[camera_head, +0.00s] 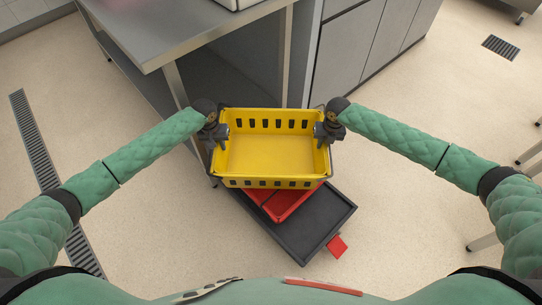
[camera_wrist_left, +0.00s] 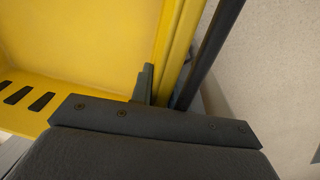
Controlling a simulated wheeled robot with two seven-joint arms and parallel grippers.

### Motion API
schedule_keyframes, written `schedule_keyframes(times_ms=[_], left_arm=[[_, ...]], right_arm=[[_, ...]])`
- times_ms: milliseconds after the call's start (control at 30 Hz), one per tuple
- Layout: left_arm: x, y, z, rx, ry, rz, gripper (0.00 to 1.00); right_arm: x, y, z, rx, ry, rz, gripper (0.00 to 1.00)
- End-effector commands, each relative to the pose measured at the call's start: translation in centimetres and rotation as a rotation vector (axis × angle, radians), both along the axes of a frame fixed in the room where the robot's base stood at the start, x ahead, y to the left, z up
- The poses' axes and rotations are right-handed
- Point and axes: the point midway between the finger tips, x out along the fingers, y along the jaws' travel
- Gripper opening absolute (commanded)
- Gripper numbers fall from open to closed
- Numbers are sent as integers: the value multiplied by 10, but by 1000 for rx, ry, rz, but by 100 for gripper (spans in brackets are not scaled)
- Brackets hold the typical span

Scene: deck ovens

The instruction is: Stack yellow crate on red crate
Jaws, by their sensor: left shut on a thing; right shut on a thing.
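The yellow crate (camera_head: 270,155) is empty, with slotted long walls. In the head view it is above the red crate (camera_head: 292,203), which it mostly hides. The red crate shows below the yellow crate's near wall, turned at an angle to it. I cannot tell whether the two crates touch. My left gripper (camera_head: 217,135) is shut on the yellow crate's left wall. My right gripper (camera_head: 325,133) is shut on its right wall. The left wrist view shows the yellow crate's wall (camera_wrist_left: 176,50) at my left gripper (camera_wrist_left: 150,98).
A dark grey platform (camera_head: 315,225) lies under the red crate, with a small red piece (camera_head: 337,246) at its near corner. A steel table (camera_head: 185,25) stands at the upper left, and grey cabinets (camera_head: 365,45) stand behind.

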Motion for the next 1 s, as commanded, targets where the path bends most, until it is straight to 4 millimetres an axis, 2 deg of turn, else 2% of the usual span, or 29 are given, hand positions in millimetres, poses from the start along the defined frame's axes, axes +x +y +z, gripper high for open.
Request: schedule_keyframes(times_ms=[33, 467, 1000], left_arm=[[-2, -8, 1, -9, -1, -8, 0], [-1, -8, 1, -9, -1, -7, 0], [-2, -7, -18, -9, 1, -6, 0]], right_arm=[[-1, 8, 2, 11, -2, 8, 0], [-1, 8, 2, 11, -2, 8, 0], [-1, 8, -17, 11, -3, 8, 0]])
